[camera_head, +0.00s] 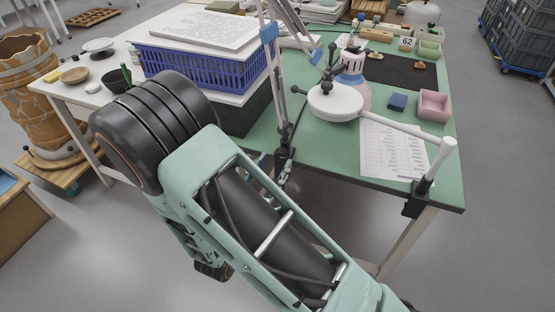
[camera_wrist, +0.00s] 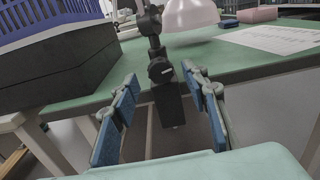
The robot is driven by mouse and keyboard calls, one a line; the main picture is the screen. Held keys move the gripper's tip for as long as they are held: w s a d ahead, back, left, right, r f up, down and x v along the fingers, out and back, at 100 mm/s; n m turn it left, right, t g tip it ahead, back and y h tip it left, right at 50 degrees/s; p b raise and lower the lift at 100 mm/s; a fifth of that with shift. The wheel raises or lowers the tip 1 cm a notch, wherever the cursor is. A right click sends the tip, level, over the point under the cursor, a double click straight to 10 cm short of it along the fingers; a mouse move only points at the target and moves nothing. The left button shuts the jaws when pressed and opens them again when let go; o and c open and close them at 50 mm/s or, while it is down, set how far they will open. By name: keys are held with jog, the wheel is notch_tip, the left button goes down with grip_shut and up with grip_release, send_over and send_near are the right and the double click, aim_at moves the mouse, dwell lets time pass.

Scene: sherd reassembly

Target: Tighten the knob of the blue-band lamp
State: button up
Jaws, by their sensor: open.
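The blue-band lamp has a grey jointed arm with a blue band (camera_head: 269,33) and is clamped to the near edge of the green table. Its dark clamp (camera_head: 283,160) also shows in the wrist view, with a round black knob (camera_wrist: 160,71) that has a pale line across its face. My gripper (camera_wrist: 160,75) is open, with its blue-padded fingers apart to the left and right of the knob in that view. Nothing is held between them. I cannot tell how far the knob is from the fingertips. In the head view my arm mostly hides the gripper.
A second, white lamp (camera_head: 335,102) is clamped at the table's right corner. A blue crate (camera_head: 205,75) on a dark box (camera_head: 245,117) stands left of the clamp. A printed sheet (camera_head: 392,150) and a pink tray (camera_head: 434,105) lie to the right. Floor below the table edge is clear.

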aim_at(281, 154)
jog(key=shift+x, duration=1.4)
jog(key=shift+c, duration=0.7)
jog(key=c, duration=1)
jog(key=shift+b, duration=0.3)
grip_shut()
